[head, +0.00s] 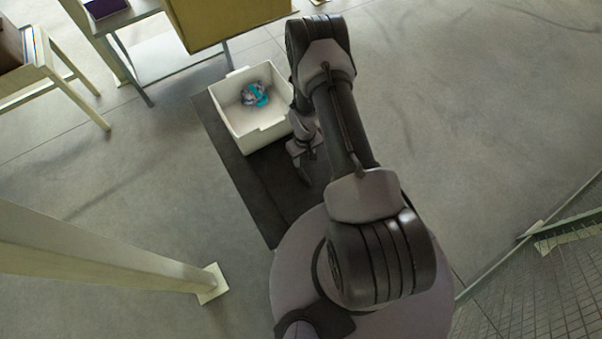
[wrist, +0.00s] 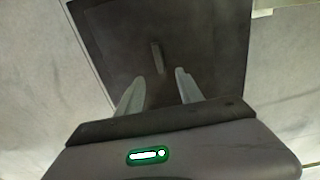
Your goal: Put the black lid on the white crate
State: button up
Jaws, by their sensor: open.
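The white crate (head: 250,132) stands open on a dark flat surface left of my arm in the head view. A teal and grey item (head: 255,94) lies inside it. The black lid (wrist: 205,40) is a flat dark panel with a small raised handle (wrist: 157,57), below my gripper in the wrist view. In the head view the lid (head: 283,190) is a dark patch in front of the crate, partly hidden by my arm. My gripper (wrist: 165,80) is open and empty, its fingers pointing towards the handle; it also shows beside the crate in the head view (head: 303,176).
A dark flat platform or mat (head: 232,175) extends along the crate's left side. A pale post (head: 110,250) stands at the lower left. Tables and a yellowish box (head: 225,20) are beyond the crate. Grey floor (head: 480,110) is clear on the right.

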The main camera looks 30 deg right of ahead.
aim_at(304, 175)
jog(key=f+b, duration=0.2)
jog(key=f, duration=0.5)
jog(key=f+b, duration=0.3)
jog(key=f, duration=0.4)
jog(key=shift+w+d+f, duration=0.1)
jog(key=shift+d+f, duration=0.1)
jog(key=shift+f, duration=0.1)
jog(key=shift+r, duration=0.1)
grip_shut()
